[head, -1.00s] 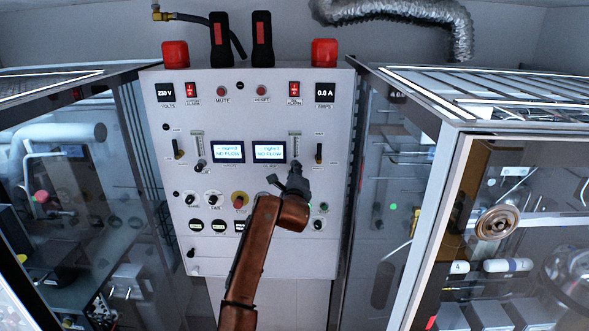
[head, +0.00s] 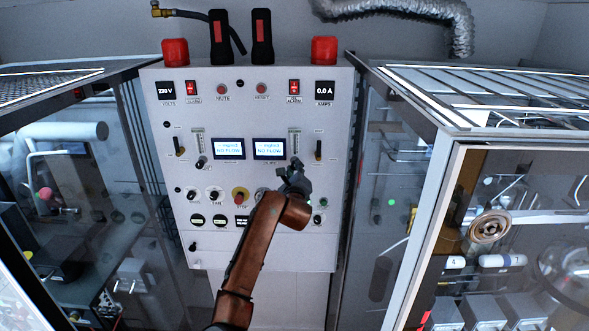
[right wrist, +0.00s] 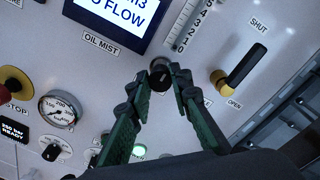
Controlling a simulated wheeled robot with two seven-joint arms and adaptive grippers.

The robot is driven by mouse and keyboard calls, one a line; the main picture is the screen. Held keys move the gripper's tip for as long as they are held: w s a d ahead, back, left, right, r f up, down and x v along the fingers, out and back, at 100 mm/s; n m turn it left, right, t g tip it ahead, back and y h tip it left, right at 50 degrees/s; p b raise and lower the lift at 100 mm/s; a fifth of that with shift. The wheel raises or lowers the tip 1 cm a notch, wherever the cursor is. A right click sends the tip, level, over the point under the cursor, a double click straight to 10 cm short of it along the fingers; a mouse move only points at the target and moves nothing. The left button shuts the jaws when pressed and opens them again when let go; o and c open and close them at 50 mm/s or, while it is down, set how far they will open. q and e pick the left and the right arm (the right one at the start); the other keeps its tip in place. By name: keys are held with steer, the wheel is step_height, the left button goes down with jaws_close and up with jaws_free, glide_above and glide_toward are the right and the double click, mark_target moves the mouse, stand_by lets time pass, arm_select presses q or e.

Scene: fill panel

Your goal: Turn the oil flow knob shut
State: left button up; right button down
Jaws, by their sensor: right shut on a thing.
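The oil flow knob (right wrist: 160,70) is a small dark round knob under the right-hand flow gauge, beside the "OIL MIST" label in the right wrist view. In the head view it is largely hidden at my gripper's tips. My right gripper (right wrist: 157,80) has its two green fingers closed around the knob, one on each side. In the head view the right gripper (head: 296,168) reaches up to the panel (head: 215,252) from below. The oil mist display (head: 270,149) reads "NO FLOW". My left gripper is not in view.
A black lever with a yellowish base (right wrist: 232,75), between "SHUT" and "OPEN" labels, is right of the gripper. A round gauge (right wrist: 60,108) and a yellow-ringed stop button (right wrist: 14,84) are at left. Glass cabinets (head: 450,110) flank the panel.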

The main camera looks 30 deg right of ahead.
steer(key=shift+f, duration=0.15)
steer(key=c, duration=1.8)
jaws_free()
steer(key=shift+o, duration=0.2)
steer(key=v, duration=1.2)
